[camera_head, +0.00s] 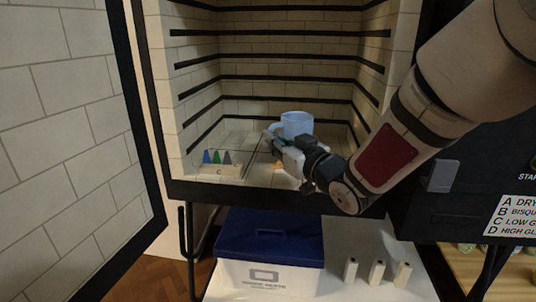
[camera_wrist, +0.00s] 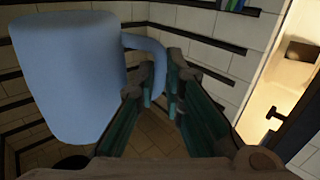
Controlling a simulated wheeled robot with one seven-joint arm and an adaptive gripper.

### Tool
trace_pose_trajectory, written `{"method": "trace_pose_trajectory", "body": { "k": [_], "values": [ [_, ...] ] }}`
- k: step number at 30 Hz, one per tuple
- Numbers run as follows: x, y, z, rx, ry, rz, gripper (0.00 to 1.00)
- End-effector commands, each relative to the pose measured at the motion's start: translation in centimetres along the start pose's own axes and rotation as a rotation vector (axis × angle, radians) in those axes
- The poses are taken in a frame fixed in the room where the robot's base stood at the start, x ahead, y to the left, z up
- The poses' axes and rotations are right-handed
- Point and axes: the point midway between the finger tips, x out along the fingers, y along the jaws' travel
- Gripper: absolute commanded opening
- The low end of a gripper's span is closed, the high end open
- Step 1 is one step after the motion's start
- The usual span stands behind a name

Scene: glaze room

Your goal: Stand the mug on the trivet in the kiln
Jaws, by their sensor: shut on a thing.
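The light blue mug (camera_head: 297,123) is inside the kiln, upright in the head view. It fills the left of the wrist view (camera_wrist: 68,75), with its handle (camera_wrist: 150,55) reaching between the fingertips. My gripper (camera_head: 280,138) is inside the kiln opening, shut on the mug's handle. The fingers also show in the wrist view (camera_wrist: 160,85). A small orange-brown piece (camera_head: 278,165) shows on the kiln floor below my gripper; it may be part of the trivet, mostly hidden by my gripper. I cannot tell whether the mug touches anything below.
A cone holder marked C (camera_head: 222,170) with several coloured cones stands at the kiln's front left. The kiln door (camera_head: 65,130) is open at left. Below are a blue-lidded box (camera_head: 270,238) and several pale posts (camera_head: 377,272). Kiln floor near the back left looks clear.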

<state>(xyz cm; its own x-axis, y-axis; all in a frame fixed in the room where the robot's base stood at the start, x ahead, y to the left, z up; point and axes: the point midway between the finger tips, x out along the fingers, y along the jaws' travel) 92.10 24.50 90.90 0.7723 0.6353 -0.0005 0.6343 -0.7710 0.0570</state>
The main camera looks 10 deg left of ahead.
Motion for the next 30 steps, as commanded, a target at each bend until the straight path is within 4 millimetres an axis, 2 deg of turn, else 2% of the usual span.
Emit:
{"method": "trace_pose_trajectory", "body": {
  "k": [3, 12, 18, 30],
  "values": [
    [2.0, 0.0, 0.2, -0.002, 0.002, -0.001, 0.00],
    [4.0, 0.0, 0.4, -0.002, 0.002, 0.000, 0.00],
    [3.8, -0.2, 3.7, -0.001, 0.000, -0.001, 0.00],
    [3.8, -0.2, 4.1, -0.002, 0.002, 0.000, 0.00]
  ]
}}
